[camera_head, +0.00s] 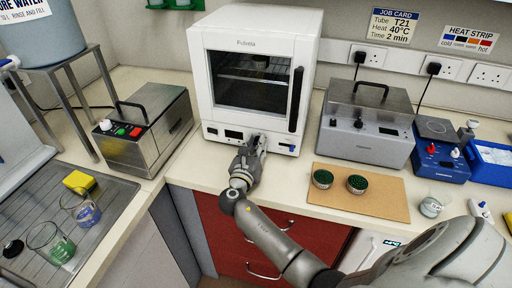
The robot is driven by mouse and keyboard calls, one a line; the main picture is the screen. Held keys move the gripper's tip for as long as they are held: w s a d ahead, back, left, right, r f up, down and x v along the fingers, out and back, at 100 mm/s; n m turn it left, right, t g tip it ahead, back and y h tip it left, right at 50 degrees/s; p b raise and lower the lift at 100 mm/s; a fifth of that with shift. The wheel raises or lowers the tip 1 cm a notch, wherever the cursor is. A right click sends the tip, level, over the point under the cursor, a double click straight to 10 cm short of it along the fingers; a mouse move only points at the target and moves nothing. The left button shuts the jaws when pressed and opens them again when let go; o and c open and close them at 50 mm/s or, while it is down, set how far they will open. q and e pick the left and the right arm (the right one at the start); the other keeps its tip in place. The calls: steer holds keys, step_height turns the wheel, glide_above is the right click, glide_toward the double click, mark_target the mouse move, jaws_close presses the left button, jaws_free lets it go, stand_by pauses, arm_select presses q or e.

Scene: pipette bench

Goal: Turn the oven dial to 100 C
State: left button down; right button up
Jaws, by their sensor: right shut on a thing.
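The white oven (298,75) stands on the bench at the back middle, its door closed and its inside shelves showing through the dark glass. Its control panel (212,131) runs along the bottom, with a small dark display (233,134) left of my gripper. My right gripper (257,142) is at the middle of this panel, shut on the oven dial, which the fingers hide. The dial's setting and any marks around it cannot be read. My left gripper is not in view.
A steel box with a black handle (149,125) stands left of the oven, another (368,125) right of it. A brown board (385,190) with two green-topped round items lies in front right. Beakers and a yellow sponge (79,181) are at the left by the drainer.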

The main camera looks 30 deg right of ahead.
steer(key=m+b, duration=0.1)
steer(key=m, duration=0.1)
steer(key=m+b, duration=0.1)
steer(key=m, duration=0.2)
steer(key=shift+f+m, duration=0.2)
steer(key=shift+m, duration=0.1)
steer(key=m+b, duration=0.3)
steer(key=m, duration=0.1)
steer(key=shift+f+m, duration=0.1)
steer(key=shift+m, duration=0.2)
steer(key=m+b, duration=0.5)
steer(key=m, duration=0.1)
steer(key=shift+s+f, duration=0.1)
steer(key=shift+m+b, duration=1.85)
steer(key=shift+m, duration=0.35)
steer(key=shift+r, duration=0.2)
steer(key=o, duration=1)
steer(key=shift+o, duration=0.2)
